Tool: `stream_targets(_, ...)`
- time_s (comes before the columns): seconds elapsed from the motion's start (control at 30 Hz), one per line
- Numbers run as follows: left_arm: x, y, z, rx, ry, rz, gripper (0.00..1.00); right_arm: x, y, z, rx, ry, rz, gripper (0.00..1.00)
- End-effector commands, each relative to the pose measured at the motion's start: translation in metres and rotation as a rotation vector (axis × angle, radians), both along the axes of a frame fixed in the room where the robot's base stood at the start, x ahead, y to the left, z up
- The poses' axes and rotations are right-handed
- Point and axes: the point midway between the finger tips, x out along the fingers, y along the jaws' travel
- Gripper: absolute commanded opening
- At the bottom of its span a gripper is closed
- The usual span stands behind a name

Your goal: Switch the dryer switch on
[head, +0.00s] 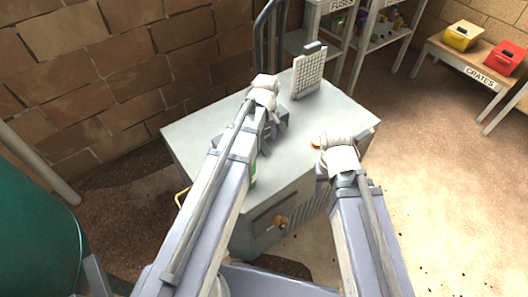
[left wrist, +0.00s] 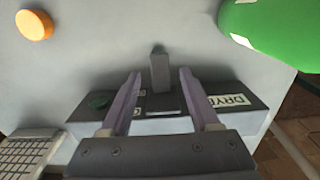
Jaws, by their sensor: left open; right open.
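The dryer switch is a dark box (left wrist: 85,115) with a partly covered DRYER label (left wrist: 229,100) and a small green round light or button (left wrist: 97,101), seen in the left wrist view. Its grey lever (left wrist: 159,68) stands up from the middle of the box. My left gripper (left wrist: 160,76) is open, with one finger on each side of the lever and visible gaps between. In the head view my left gripper (head: 275,120) is over the grey cabinet top, and my arm hides most of the switch. My right gripper (head: 333,141) is over the cabinet's right side; its fingers are hard to see.
The grey cabinet (head: 205,125) carries a gridded upright panel (head: 308,72), an orange knob (left wrist: 34,25) and a green rounded object (left wrist: 270,25). Shelves (head: 385,42) and a crates table (head: 460,68) stand behind. A dark green drum (head: 35,240) is at left.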

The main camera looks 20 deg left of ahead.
Motion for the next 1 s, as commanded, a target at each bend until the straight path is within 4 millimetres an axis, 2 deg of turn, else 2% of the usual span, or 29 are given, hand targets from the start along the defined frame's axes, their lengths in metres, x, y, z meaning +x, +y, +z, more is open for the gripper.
stream_targets(0.07,0.000,0.000,-0.007,0.000,0.000,0.000,0.62,0.000,0.000,-0.007,0.000,0.000,0.000,0.50)
stream_targets(0.53,0.000,0.000,-0.008,0.000,0.000,0.000,0.62,0.000,0.000,-0.008,0.000,0.000,0.000,0.50)
stream_targets(1.0,0.000,0.000,-0.026,0.000,0.000,0.000,0.62,0.000,0.000,-0.026,0.000,0.000,0.000,0.50)
